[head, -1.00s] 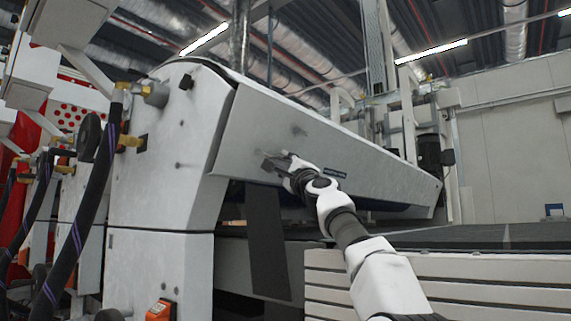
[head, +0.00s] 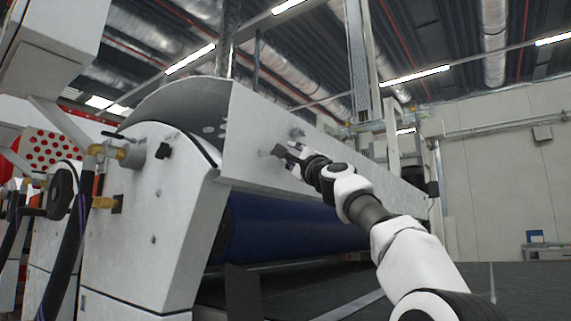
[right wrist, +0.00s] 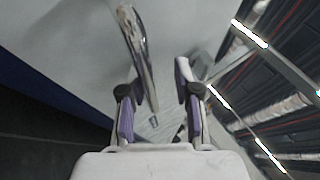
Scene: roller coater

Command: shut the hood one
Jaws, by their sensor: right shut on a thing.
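The hood (head: 255,135) of the coater is a long light-grey panel with a curved top. It stands raised off the machine's side housing, with a gap under its lower edge. A blue roller (head: 290,230) shows in that gap. My right gripper (head: 287,152) is at the hood's front face. In the right wrist view, a shiny metal handle (right wrist: 135,50) on the hood runs between the fingers of my right gripper (right wrist: 155,95), close to the left one. The gripper is shut on this handle. The finger contact is partly hidden. My left gripper is not in view.
The white side housing (head: 145,210) stands at the left, with dark hoses (head: 70,235) and yellow fittings beside it. A dark flat surface (head: 455,285) extends at the lower right. A pale wall (head: 490,190) stands far back.

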